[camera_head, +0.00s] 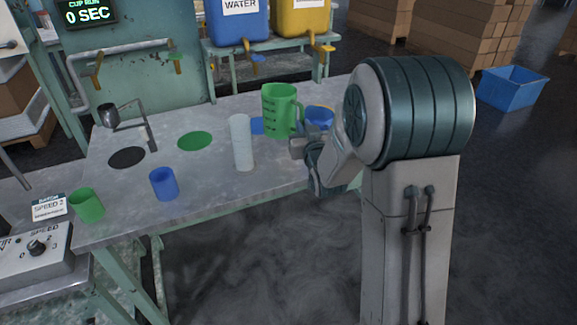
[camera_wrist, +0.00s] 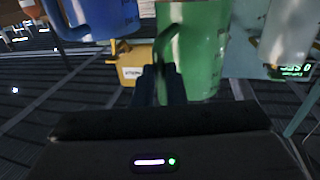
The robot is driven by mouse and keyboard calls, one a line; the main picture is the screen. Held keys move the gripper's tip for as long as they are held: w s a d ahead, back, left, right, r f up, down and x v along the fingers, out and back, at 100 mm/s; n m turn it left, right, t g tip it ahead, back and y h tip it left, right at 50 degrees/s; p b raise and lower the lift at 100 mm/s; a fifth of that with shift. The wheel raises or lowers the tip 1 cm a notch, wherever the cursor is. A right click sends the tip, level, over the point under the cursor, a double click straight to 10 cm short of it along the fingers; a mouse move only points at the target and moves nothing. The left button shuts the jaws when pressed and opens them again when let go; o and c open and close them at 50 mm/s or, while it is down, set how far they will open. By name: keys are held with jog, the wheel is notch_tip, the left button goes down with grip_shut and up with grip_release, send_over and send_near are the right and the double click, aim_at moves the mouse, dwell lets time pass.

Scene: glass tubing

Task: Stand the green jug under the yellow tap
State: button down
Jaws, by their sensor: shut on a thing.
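The green jug (camera_head: 281,112) is upright at the far right part of the bench, with its handle to the right. My gripper (camera_head: 306,148) is at its handle side and shut on it. In the wrist view the jug (camera_wrist: 201,50) is just ahead of my gripper (camera_wrist: 171,85), with the handle between the fingers. Whether its base touches the bench I cannot tell. The yellow tap (camera_head: 324,48) is on the yellow container (camera_head: 303,15), which stands on a rack behind the bench.
A white cylinder (camera_head: 241,143), a blue cup (camera_head: 163,184) and a green cup (camera_head: 87,205) stand on the bench (camera_head: 205,180). A metal stand (camera_head: 128,122) is at the left. Flat green (camera_head: 195,141) and dark discs mark the top.

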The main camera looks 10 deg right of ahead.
send_over(302, 173)
jog(key=shift+w+f+b, duration=0.15)
jog(key=shift+f+b, duration=0.2)
jog(key=shift+f, duration=4.5)
jog(key=c, duration=1.5)
grip_release()
